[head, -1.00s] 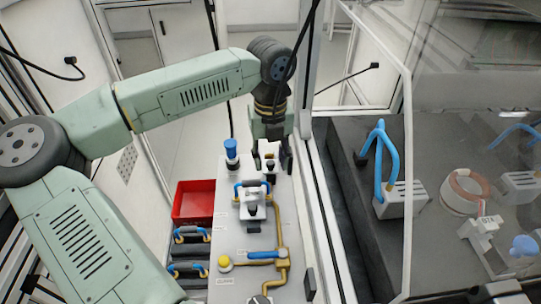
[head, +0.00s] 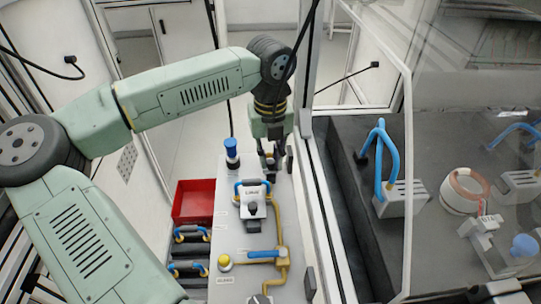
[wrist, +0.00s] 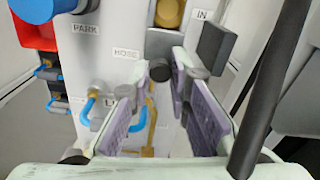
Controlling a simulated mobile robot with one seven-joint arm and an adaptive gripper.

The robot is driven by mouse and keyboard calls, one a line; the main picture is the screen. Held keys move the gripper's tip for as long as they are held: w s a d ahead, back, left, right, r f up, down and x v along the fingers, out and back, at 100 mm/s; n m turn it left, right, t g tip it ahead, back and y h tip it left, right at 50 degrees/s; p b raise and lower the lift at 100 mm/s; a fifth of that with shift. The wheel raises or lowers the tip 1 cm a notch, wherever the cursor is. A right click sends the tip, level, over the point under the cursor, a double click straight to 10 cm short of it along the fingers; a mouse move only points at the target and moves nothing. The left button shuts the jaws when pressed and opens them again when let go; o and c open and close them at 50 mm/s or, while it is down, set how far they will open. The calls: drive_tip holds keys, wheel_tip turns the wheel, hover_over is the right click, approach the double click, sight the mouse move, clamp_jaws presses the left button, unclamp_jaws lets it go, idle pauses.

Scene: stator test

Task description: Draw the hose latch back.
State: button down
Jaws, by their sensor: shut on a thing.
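My gripper (head: 276,160) points down at the far end of the grey panel (head: 230,270). In the wrist view its purple-padded fingertips (wrist: 161,72) are closed on the dark round knob of the hose latch (wrist: 160,71), below a dark block near the HOSE label (wrist: 126,53). The fingers hide part of the knob, and how far it is drawn back cannot be told. In the head view the gripper covers most of the latch.
A blue-capped post (head: 232,150) stands left of the gripper. A white block with a blue handle (head: 252,190) sits nearer on the panel. A red bin (head: 193,203) is at left. A window frame (head: 325,215) runs close along the right.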

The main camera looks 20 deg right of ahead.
drive_tip(key=shift+s, duration=0.15)
drive_tip(key=s+b, duration=0.2)
drive_tip(key=s, duration=0.1)
drive_tip(key=shift+a+f, duration=0.15)
drive_tip(key=shift+a, duration=0.15)
drive_tip(key=shift+s, duration=0.1)
drive_tip(key=c, duration=1.5)
unclamp_jaws()
wheel_tip(320, 180, up, 12)
drive_tip(key=shift+r, duration=0.2)
